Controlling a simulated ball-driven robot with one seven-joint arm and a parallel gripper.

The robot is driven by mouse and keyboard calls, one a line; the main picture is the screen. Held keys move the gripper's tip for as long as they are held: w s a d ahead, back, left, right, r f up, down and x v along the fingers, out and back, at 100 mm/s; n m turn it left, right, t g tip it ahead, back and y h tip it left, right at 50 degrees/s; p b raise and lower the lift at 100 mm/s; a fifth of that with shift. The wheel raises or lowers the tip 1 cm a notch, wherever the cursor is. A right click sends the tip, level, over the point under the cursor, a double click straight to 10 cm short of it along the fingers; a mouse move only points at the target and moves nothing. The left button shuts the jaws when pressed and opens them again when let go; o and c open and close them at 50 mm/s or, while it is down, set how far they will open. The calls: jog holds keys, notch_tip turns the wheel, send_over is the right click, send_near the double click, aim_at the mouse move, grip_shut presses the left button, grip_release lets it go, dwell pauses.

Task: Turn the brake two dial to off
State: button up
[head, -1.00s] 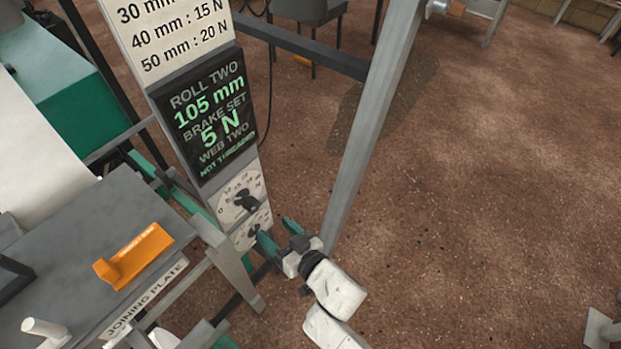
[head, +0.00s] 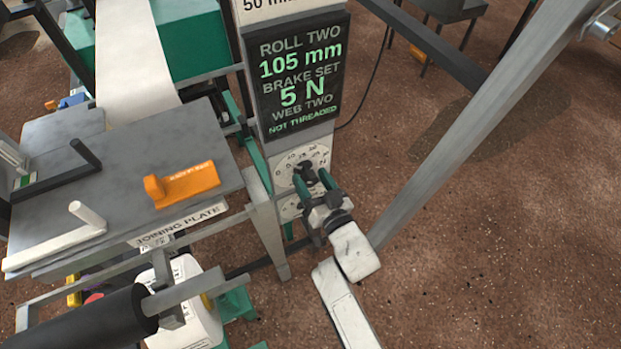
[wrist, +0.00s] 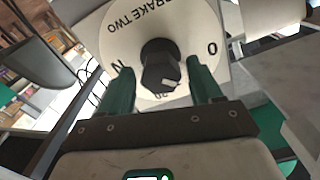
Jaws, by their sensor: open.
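The brake two dial (wrist: 159,66) is a dark knob on a round white plate (wrist: 122,45) lettered "BRAKE TWO" in the wrist view. A light mark on the knob points toward the gripper side. In the head view the dial (head: 304,171) is on the post below the screen, partly covered by my fingers. My gripper (head: 313,181) is open, its green fingers on either side of the knob in the wrist view (wrist: 163,85). I cannot tell whether they touch it. The screen (head: 297,78) reads roll two 105 mm, brake set 5 N, web two not threaded.
The joining plate table (head: 120,165) with an orange tool (head: 188,186) stands to the left. A slanted metal bar (head: 470,120) rises at the right. The floor beyond is mostly clear.

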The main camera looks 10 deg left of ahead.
jog(key=shift+w+a, duration=0.45)
jog(key=shift+w, duration=0.15)
jog(key=shift+c, duration=0.3)
jog(key=c, duration=0.9)
